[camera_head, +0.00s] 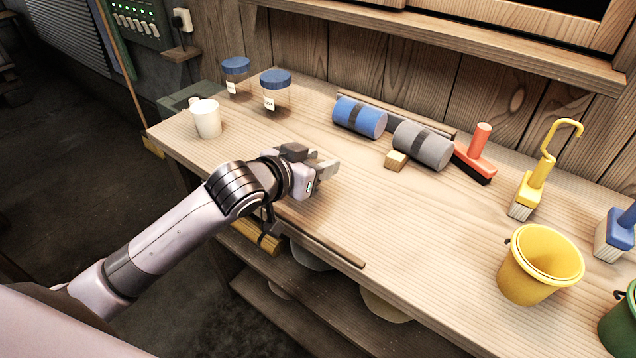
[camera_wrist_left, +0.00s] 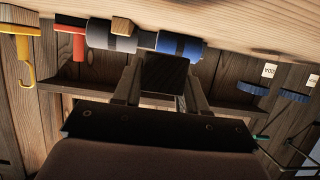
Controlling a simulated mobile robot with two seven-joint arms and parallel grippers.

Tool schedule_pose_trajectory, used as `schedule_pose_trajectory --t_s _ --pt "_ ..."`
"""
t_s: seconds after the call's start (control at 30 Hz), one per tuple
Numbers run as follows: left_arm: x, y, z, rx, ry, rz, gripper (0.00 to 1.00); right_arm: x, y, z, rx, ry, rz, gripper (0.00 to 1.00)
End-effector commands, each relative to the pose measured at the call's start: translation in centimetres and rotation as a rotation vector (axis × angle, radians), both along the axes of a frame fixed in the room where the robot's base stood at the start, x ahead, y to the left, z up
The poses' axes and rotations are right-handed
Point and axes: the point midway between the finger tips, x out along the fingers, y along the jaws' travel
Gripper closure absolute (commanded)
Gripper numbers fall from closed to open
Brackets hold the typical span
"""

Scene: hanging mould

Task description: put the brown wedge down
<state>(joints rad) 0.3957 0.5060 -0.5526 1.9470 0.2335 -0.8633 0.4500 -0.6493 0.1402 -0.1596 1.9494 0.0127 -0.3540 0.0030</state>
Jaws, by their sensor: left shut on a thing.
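My left gripper (camera_head: 326,168) is above the wooden bench, left of the middle, with its fingers pointing right. It is shut on the brown wedge, which shows in the left wrist view as a dark brown block (camera_wrist_left: 166,75) between the two fingers (camera_wrist_left: 162,88). In the head view the wedge is hidden or cannot be told from the gripper. I cannot tell how high it is above the bench top (camera_head: 400,220). My right gripper is not in view.
A small tan block (camera_head: 396,161) lies before a grey roll (camera_head: 422,146) and a blue roll (camera_head: 358,117). A white mug (camera_head: 206,118) and two blue-lidded jars (camera_head: 275,90) stand at left. Brushes and a yellow bucket (camera_head: 540,265) stand at right. The bench middle is clear.

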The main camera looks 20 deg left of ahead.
Motion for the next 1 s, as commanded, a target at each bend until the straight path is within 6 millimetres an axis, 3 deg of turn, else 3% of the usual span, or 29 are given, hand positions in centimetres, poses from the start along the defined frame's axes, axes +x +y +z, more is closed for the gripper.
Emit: schedule_pose_trajectory --t_s 0.4,0.83,0.87,0.9,1.0 --pt "0.0 0.0 -4.8 0.000 0.000 0.000 0.87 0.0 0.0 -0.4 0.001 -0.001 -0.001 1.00" --pt "0.0 0.0 -5.4 -0.001 -0.002 0.000 0.87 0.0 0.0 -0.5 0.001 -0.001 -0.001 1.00" --pt "0.0 0.0 -5.3 -0.001 -0.003 0.000 0.49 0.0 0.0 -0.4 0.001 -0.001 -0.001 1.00" --pt "0.0 0.0 -5.3 -0.001 -0.002 0.000 0.36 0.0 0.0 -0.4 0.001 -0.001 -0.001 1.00" --pt "0.0 0.0 -5.3 -0.001 -0.002 0.000 0.33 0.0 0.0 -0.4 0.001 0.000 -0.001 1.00"
